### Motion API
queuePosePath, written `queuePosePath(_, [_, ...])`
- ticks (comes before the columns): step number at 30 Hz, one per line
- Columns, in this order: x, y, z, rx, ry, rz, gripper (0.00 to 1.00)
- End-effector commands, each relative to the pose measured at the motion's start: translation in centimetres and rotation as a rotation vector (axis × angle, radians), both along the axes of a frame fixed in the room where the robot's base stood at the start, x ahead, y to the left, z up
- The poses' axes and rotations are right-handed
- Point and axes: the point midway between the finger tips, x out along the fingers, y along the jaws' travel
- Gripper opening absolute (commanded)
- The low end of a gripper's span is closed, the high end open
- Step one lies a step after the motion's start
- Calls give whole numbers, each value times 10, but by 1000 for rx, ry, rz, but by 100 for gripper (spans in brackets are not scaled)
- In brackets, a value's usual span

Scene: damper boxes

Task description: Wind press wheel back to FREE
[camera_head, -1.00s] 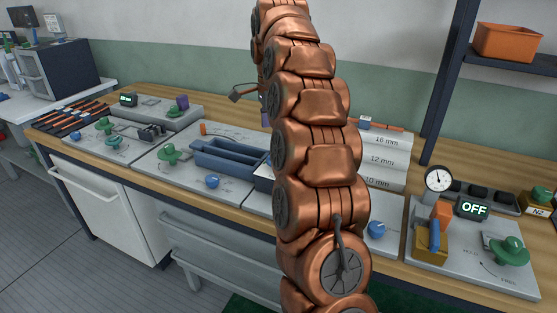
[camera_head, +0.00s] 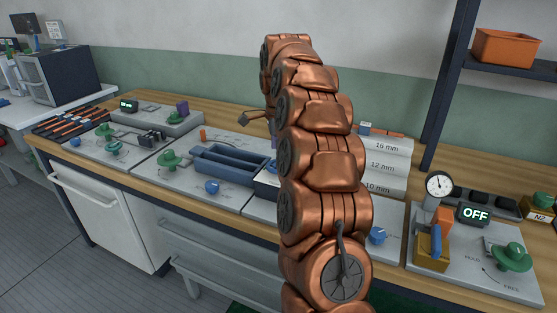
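A green handwheel (camera_head: 513,257) stands on the right-hand grey panel (camera_head: 450,275). Small lettering beside it seems to read HOLD on its left and FREE below it; I cannot read the wheel's pointer setting. A dial gauge (camera_head: 438,186) and a display reading OFF (camera_head: 475,214) stand behind it. My copper arm rises through the middle of the view and hides part of the bench. A small brownish piece, probably part of my gripper (camera_head: 232,119), sticks out left of the arm's upper end. It is far from the right-hand wheel, and its fingers cannot be made out.
A yellow block (camera_head: 432,252) with a blue lever (camera_head: 436,241) stands left of the wheel. Another green wheel (camera_head: 170,159), a blue tray (camera_head: 228,166) and blue knobs sit on panels to the left. Marked steps (camera_head: 387,165) lie behind my arm. A shelf post (camera_head: 447,90) rises at right.

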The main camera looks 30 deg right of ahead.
Motion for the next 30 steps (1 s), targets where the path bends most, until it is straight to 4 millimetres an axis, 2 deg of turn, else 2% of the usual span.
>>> queuePosePath(9, [0, 0, -20, 0, 0, 0, 95])
queuePosePath(19, [0, 0, -22, 0, 0, 0, 95])
queuePosePath(30, [0, 0, -22, 1, 0, 1, 57])
